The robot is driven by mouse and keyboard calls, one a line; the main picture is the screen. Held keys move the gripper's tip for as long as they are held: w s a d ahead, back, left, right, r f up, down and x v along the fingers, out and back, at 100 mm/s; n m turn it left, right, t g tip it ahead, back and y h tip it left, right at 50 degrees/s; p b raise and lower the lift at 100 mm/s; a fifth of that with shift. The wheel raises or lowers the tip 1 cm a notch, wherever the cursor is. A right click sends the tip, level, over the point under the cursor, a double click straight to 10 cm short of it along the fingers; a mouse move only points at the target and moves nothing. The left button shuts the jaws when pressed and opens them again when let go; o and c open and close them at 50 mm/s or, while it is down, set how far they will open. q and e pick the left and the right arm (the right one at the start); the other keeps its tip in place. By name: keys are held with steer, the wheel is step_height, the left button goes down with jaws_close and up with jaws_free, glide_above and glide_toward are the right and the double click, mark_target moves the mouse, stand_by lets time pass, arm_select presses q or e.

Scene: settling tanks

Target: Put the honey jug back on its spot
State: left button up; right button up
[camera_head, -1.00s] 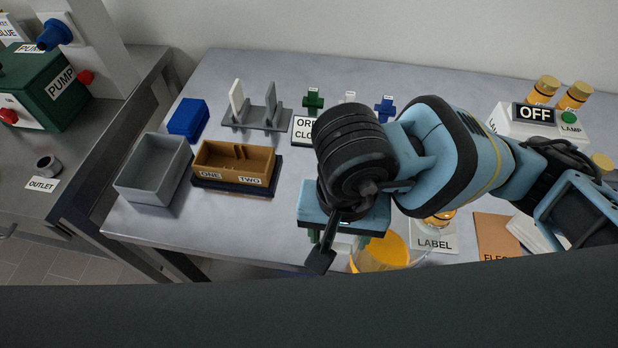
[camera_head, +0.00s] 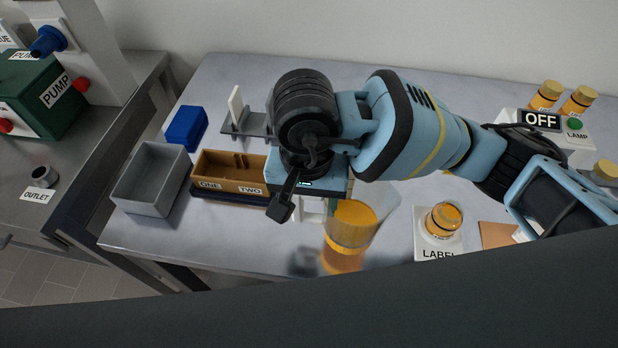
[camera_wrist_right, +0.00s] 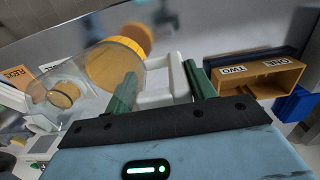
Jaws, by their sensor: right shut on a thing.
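The honey jug (camera_head: 350,228) is clear with amber honey inside and has a white handle. It is near the front edge of the bench in the head view, and it also shows in the wrist view (camera_wrist_right: 112,66). My right gripper (camera_wrist_right: 160,80) has its green fingers shut on the white handle; in the head view the gripper (camera_head: 314,207) is mostly covered by its own body. I cannot tell whether the jug's base touches the bench. No marked spot for it is clearly visible. My left gripper is not in view.
A brown ONE/TWO box (camera_head: 228,170), a grey bin (camera_head: 150,180) and a blue block (camera_head: 187,128) stand left. A small honey jar (camera_head: 443,219) sits on a LABEL card (camera_head: 437,250) to the right. The lamp box (camera_head: 520,128) is at the back right.

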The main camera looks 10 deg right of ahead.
steer(key=w+f, duration=0.4)
steer(key=w, duration=0.3)
steer(key=shift+w+d+p, duration=0.15)
steer(key=shift+d+p, duration=0.05)
steer(key=shift+p, duration=0.1)
stand_by(0.3)
steer(key=shift+f, duration=0.2)
steer(key=o, duration=1.5)
step_height(320, 180, up, 12)
steer(key=shift+a+r, duration=0.1)
steer(key=shift+r, duration=0.05)
